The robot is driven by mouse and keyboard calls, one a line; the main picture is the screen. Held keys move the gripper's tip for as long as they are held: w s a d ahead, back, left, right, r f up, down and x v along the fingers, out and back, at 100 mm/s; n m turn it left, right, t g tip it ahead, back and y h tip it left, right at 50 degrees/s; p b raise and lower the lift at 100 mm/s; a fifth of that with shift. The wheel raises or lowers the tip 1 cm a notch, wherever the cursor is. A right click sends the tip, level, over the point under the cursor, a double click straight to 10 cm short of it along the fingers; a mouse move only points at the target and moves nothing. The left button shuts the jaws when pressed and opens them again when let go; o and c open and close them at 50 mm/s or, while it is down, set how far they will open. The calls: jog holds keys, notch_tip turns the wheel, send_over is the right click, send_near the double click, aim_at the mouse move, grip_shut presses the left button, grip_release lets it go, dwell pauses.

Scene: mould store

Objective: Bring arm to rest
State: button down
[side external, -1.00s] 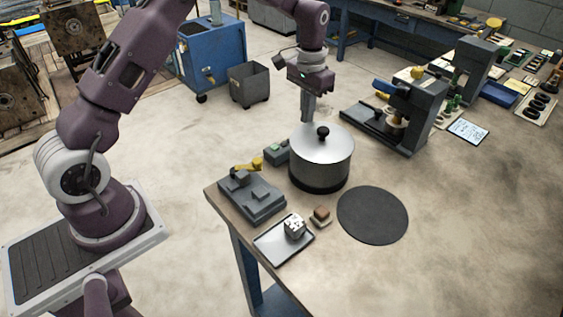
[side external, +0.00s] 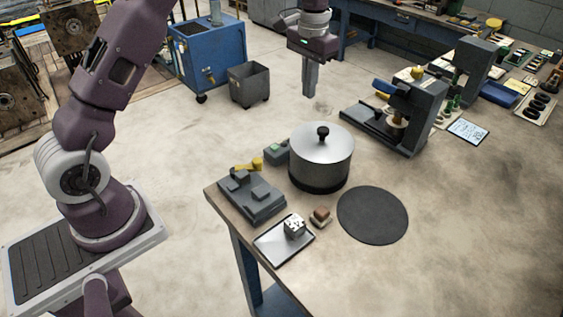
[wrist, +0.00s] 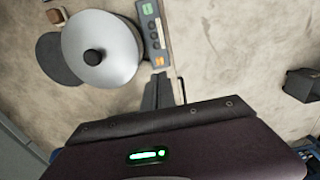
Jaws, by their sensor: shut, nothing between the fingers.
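My gripper (side external: 309,92) hangs in the air pointing down, behind and above the lidded metal pot (side external: 321,160) in the side view. Its fingers are closed together with nothing between them. In the wrist view the dark fingers (wrist: 160,88) point toward a small box with green and orange buttons (wrist: 152,35). The pot (wrist: 102,70) shows there from above, with its black knob. The gripper is clear of the pot and of everything on the table.
A round black mat (side external: 373,216), a grey fixture (side external: 253,199), a tray (side external: 270,245) bearing a patterned cube, and a small brown block (side external: 321,213) lie near the pot. A press-like stand (side external: 424,115) is at right. A blue cabinet (side external: 213,58) and grey bin (side external: 249,83) stand behind.

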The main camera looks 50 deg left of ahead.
jog(key=s+d+r+t, duration=0.3)
jog(key=s+d+r, duration=0.1)
jog(key=s+r, duration=1.1)
jog(key=s+d+f+t, duration=0.1)
jog(key=s+f, duration=0.1)
jog(key=s, duration=0.7)
jog(key=s+d+f+t, duration=0.1)
jog(key=s+f, duration=0.1)
jog(key=s, duration=0.8)
jog(key=shift+f+t, duration=0.25)
jog(key=shift+t, duration=0.05)
